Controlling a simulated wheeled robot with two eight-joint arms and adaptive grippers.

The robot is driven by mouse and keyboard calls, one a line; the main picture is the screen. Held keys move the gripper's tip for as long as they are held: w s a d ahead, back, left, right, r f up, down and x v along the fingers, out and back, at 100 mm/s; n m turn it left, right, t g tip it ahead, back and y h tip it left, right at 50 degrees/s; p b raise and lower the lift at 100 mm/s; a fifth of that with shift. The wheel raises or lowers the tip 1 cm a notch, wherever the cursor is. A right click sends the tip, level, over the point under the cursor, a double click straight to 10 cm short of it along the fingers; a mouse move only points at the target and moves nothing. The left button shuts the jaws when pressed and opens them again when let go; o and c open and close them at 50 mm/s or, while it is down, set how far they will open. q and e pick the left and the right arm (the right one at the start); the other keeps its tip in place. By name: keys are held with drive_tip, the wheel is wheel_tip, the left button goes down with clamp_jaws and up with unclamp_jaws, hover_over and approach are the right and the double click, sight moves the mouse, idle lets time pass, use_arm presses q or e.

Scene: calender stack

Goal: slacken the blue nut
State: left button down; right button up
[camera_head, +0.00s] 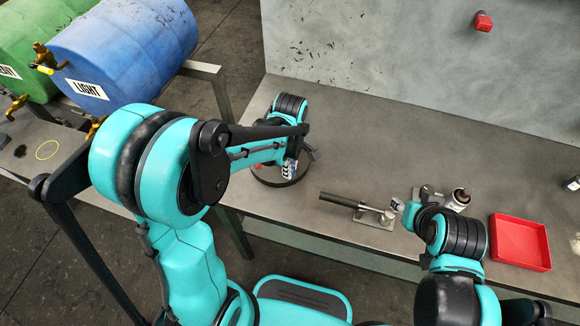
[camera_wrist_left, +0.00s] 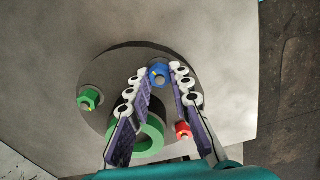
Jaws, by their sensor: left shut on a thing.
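The blue nut (camera_wrist_left: 158,75) sits near the far rim of a round dark grey disc (camera_wrist_left: 120,65) in the left wrist view. My left gripper (camera_wrist_left: 159,70) has its two fingertips on either side of the nut and is shut on it. In the head view my left gripper (camera_head: 291,168) reaches down to the round disc (camera_head: 268,178) on the bench; the arm hides most of the nuts there. A green nut (camera_wrist_left: 88,98) and a red nut (camera_wrist_left: 183,130) sit elsewhere on the disc. My right gripper (camera_head: 398,205) is small and partly hidden by its arm.
A black-handled metal tool (camera_head: 342,201) and a red tray (camera_head: 520,242) are on the grey bench (camera_head: 370,130). The bench's back middle is clear.

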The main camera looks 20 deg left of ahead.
idle(0.4)
use_arm(q)
drive_tip(key=c, duration=1.4)
unclamp_jaws()
drive_tip(key=shift+o, duration=0.2)
wheel_tip(320, 180, up, 12)
drive_tip(key=shift+s, duration=0.1)
